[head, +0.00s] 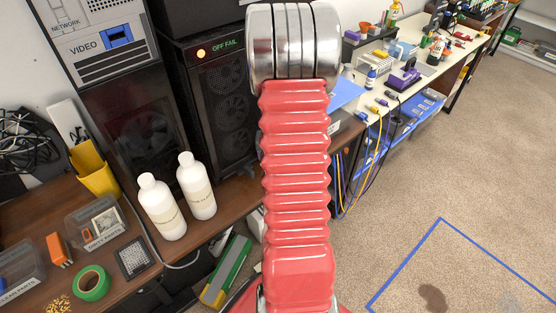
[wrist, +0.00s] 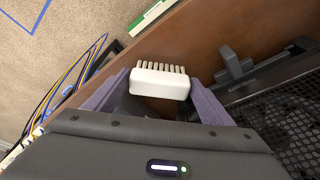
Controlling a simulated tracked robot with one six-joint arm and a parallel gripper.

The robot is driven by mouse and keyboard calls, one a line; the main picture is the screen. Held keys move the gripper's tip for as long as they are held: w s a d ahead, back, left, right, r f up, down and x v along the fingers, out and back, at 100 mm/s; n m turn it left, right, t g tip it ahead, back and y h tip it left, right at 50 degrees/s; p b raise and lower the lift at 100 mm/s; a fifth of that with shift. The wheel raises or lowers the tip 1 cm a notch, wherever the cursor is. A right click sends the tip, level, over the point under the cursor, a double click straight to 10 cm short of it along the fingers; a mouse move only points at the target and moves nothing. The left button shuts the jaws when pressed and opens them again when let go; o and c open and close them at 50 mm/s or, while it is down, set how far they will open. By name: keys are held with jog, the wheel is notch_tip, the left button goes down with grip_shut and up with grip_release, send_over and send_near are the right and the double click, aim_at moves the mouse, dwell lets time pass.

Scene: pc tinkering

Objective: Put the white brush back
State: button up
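The white brush (wrist: 160,84) is in the wrist view, with its pale bristles pointing toward the top of the picture. My gripper (wrist: 160,86) has its two purple fingers at either end of the brush, touching it, and is shut on it. Brown wood surface shows behind and beyond the brush. In the head view my red arm fills the middle, and the gripper and brush are hidden behind it.
Two white bottles (head: 161,206) stand on the brown desk by a black computer tower (head: 214,95). A dirty-parts bin (head: 97,222), a yellow holder (head: 93,170) and green tape (head: 91,283) are at left. A cluttered bench (head: 430,72) is at right; carpet (head: 400,190) is open.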

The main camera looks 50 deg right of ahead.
jog(key=shift+o, duration=0.2)
jog(key=o, duration=0.5)
jog(key=shift+v, duration=4.05)
